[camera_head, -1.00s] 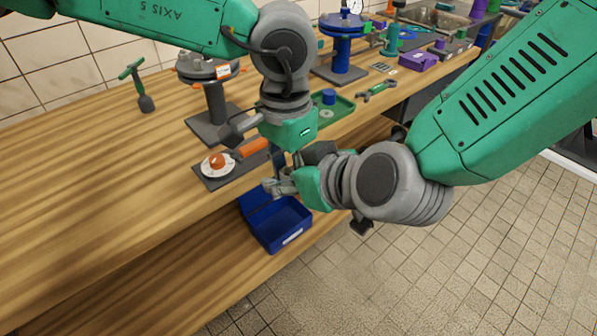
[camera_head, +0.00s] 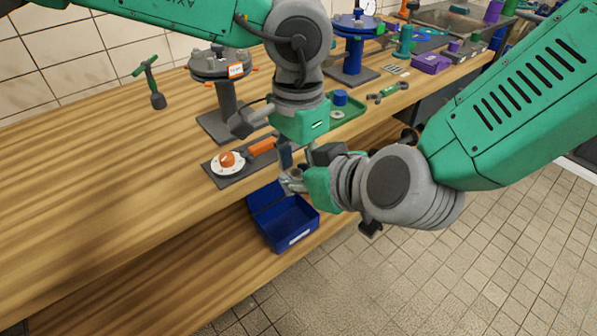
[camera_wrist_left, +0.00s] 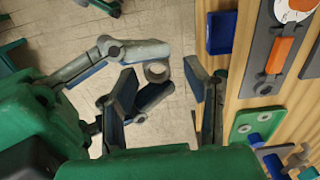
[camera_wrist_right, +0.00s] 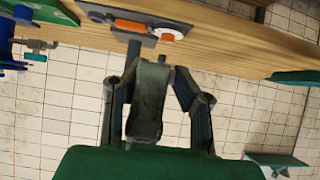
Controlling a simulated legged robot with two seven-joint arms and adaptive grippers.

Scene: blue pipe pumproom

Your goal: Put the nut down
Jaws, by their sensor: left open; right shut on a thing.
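The nut (camera_wrist_left: 156,72) is a small grey ring, seen in the left wrist view at the fingertips of my right gripper (camera_wrist_left: 160,73). In the head view my right gripper (camera_head: 291,181) is shut on it, in front of the bench edge and above the blue box; the nut is hard to make out there. My left gripper (camera_head: 297,157) is open and points down beside the right fingers. In the left wrist view its fingers stand apart on either side of the nut. In the right wrist view the left hand's grey finger hides the nut.
On the bench (camera_head: 100,200) are a grey plate (camera_head: 220,182) with an orange-handled valve, a green tray (camera_head: 352,107) with a blue cylinder and grey ring, a wrench (camera_head: 387,92) and a flanged stand (camera_head: 226,100).

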